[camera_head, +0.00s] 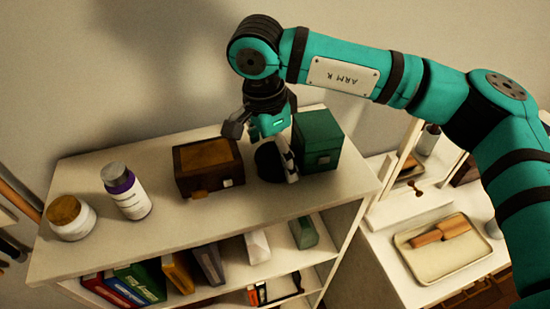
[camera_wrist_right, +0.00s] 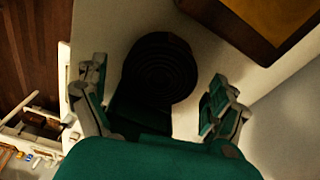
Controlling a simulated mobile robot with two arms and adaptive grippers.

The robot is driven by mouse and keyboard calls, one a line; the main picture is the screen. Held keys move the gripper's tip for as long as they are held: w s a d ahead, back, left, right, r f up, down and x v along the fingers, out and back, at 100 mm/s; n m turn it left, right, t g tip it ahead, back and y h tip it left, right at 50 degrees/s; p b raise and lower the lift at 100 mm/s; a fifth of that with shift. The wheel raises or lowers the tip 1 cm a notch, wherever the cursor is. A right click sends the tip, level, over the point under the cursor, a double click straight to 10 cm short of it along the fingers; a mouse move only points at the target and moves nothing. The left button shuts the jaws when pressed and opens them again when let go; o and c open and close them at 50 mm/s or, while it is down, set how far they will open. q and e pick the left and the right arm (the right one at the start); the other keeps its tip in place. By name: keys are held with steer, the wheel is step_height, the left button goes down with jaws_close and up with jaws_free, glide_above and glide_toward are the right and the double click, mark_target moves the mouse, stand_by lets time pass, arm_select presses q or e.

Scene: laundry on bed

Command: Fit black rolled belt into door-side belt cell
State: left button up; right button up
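The black rolled belt (camera_head: 268,163) is a round dark coil on top of the white shelf unit, between a brown box and a green box. In the right wrist view the coil (camera_wrist_right: 160,68) shows its spiral rings. My right gripper (camera_head: 263,146) is over the belt, with its fingers spread. The right wrist view shows the open fingers (camera_wrist_right: 155,98) apart on both sides, with the coil just ahead of the gap and no finger visibly closed on it. I cannot make out a door-side belt cell. My left gripper is not in view.
The brown box (camera_head: 208,168) stands close left of the belt, the green box (camera_head: 318,140) close right. A white bottle (camera_head: 126,192) and a jar (camera_head: 71,218) stand at the left. Books (camera_head: 140,283) fill a lower shelf. A tray (camera_head: 441,260) lies at right.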

steer(key=c, duration=1.3)
steer(key=shift+r, duration=0.15)
